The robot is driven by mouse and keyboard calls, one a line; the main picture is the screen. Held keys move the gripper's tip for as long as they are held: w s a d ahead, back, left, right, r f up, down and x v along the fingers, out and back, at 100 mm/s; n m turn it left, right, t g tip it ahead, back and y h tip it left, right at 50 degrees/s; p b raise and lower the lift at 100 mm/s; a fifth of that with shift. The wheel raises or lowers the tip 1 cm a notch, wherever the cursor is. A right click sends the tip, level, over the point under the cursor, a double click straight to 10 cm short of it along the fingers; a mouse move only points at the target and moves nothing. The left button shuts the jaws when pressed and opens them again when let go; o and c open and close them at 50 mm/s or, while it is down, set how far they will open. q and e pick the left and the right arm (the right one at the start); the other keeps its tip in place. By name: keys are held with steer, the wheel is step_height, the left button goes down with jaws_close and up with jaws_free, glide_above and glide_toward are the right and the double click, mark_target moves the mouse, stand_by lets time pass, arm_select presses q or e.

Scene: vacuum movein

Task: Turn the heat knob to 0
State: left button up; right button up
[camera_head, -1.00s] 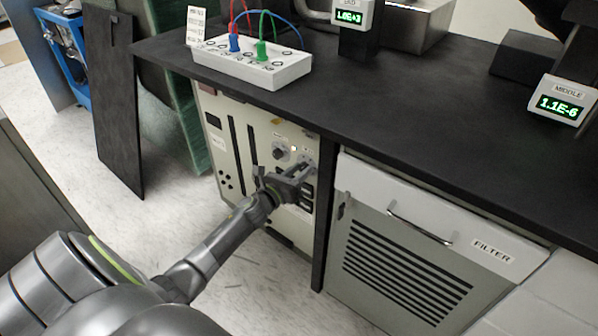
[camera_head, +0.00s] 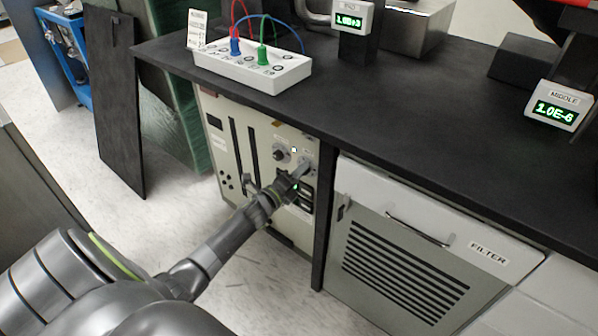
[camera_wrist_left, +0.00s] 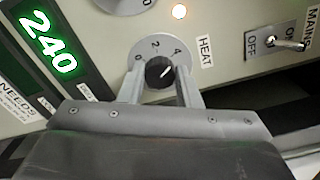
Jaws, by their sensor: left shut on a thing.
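The heat knob (camera_wrist_left: 160,72) is a small dark round knob on a pale dial beside a HEAT label (camera_wrist_left: 205,50) in the left wrist view. Its white mark points up and right, toward the 4; a 2 also shows on the dial. My left gripper (camera_wrist_left: 160,78) has one finger on each side of the knob and is shut on it. In the head view the left gripper (camera_head: 301,170) reaches the upper right of the cream panel (camera_head: 262,170) under the bench, and hides the knob there. My right gripper is not in view.
A lit 240 display (camera_wrist_left: 48,40) is left of the dial; a MAINS toggle switch (camera_wrist_left: 290,45) is to its right. Another knob (camera_head: 280,152) sits left of the gripper. The black bench top (camera_head: 400,110) overhangs the panel; a filter cabinet (camera_head: 415,250) stands right.

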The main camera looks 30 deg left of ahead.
arm_select(q)
steer(key=shift+f+n+p, duration=0.15)
steer(key=shift+n+p, duration=3.7)
steer(key=shift+n, duration=6.35)
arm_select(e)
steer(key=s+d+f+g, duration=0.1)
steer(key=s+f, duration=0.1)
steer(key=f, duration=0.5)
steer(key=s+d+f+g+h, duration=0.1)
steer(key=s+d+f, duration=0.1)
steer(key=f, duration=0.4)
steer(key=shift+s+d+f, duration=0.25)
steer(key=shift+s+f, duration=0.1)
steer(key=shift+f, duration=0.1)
arm_select(q)
steer(key=o, duration=1)
steer(key=shift+c, duration=0.2)
